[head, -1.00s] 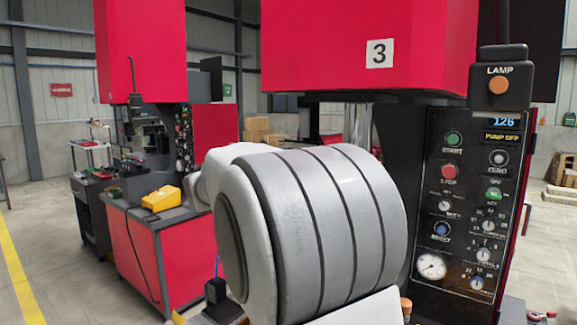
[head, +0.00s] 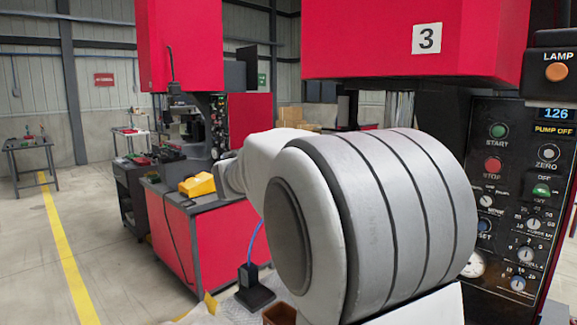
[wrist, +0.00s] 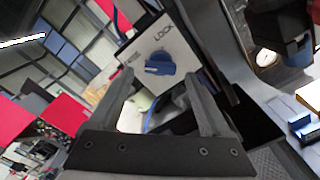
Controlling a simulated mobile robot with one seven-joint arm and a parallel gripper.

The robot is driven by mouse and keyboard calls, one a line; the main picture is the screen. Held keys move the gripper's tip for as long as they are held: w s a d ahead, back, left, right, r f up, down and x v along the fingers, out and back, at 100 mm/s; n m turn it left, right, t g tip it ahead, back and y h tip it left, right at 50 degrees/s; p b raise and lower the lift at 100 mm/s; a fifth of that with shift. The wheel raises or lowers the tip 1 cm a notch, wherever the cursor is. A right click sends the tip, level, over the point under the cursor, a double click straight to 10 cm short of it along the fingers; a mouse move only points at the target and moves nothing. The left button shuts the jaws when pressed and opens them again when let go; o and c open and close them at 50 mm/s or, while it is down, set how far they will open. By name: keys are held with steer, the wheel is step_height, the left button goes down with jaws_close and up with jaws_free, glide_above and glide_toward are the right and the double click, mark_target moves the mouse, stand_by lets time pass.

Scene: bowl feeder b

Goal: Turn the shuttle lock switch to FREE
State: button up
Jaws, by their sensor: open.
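In the wrist view, the shuttle lock switch is a blue knob (wrist: 160,64) on a pale grey label plate (wrist: 182,52). The word LOCK is readable above the knob; lettering to its left is too small to read surely. The knob's exact pointing direction is unclear. My gripper (wrist: 158,80) is open, with its two grey fingers reaching towards the plate. The knob shows between the fingertips, and nothing is held. I cannot tell whether a finger touches the knob. In the head view my large grey arm hides the gripper and the switch.
A red machine marked 3 (head: 375,40) and its black control panel (head: 515,170) stand at the right of the head view. A black block with a blue cable (head: 253,285) is left of my arm. A yellow box (head: 197,186) sits on a red workbench (head: 170,240). Floor at left is open.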

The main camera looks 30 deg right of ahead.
steer(key=v, duration=1.5)
steer(key=shift+a, duration=0.2)
steer(key=shift+s, duration=0.2)
steer(key=s+d+f+m+g+y+p, duration=0.1)
steer(key=s+f+m+y, duration=0.1)
steer(key=s+f+y, duration=0.3)
steer(key=s+d+f+m+g+y, duration=0.1)
steer(key=s+d+f+m+y, duration=0.15)
steer(key=s+f, duration=0.4)
steer(key=s+a+f+m+t+y+p, duration=0.1)
steer(key=s+a+f+m+y, duration=0.6)
steer(key=a, duration=0.5)
steer(key=s+m+y, duration=0.1)
steer(key=s+y, duration=0.1)
steer(key=s, duration=0.1)
steer(key=shift+s+f+t, duration=0.2)
steer(key=shift+f+t, duration=0.2)
